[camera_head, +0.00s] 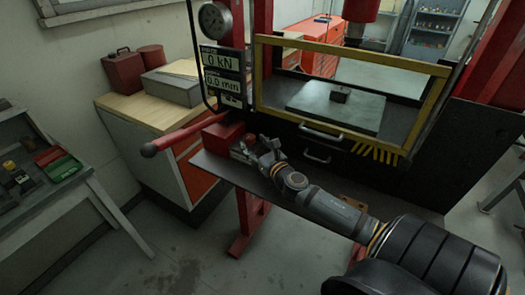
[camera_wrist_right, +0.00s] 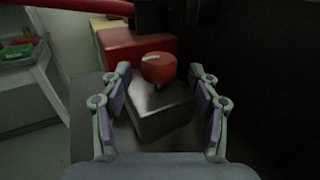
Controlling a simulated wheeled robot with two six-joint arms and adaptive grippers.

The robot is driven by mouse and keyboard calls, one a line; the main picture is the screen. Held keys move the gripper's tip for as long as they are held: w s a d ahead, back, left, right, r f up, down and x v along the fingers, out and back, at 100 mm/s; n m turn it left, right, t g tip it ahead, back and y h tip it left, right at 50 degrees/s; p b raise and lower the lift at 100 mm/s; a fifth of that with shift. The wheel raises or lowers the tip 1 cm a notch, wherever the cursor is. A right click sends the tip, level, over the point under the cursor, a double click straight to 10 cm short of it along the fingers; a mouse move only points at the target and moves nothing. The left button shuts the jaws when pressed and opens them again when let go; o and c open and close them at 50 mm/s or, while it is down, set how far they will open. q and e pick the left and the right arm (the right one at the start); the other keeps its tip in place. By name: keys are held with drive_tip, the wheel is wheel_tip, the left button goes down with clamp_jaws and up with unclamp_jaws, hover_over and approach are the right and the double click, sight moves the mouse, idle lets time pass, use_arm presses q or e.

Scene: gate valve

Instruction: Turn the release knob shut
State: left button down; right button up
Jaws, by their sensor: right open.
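The release knob (camera_wrist_right: 158,68) is a small red knob on top of a dark block (camera_wrist_right: 160,110) in the right wrist view. My right gripper (camera_wrist_right: 159,82) is open, with one finger pad on each side of the knob and block. Gaps show between the pads and the knob. In the head view my right gripper (camera_head: 246,150) is at the dark shelf, just right of the red pump body (camera_head: 222,134). The red body (camera_wrist_right: 138,47) also shows behind the knob in the wrist view. My left gripper is not in view.
A red lever (camera_head: 180,134) with a round end sticks out left of the pump. A wooden-topped cabinet (camera_head: 130,108) stands behind. Floor at front left is clear.

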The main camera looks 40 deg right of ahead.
drive_tip(key=s, duration=0.9)
drive_tip(key=shift+s+a, duration=0.1)
drive_tip(key=shift+a, duration=0.3)
drive_tip(key=shift+s+a+r, duration=0.1)
drive_tip(key=shift+s+a, duration=0.1)
drive_tip(key=shift+s, duration=0.45)
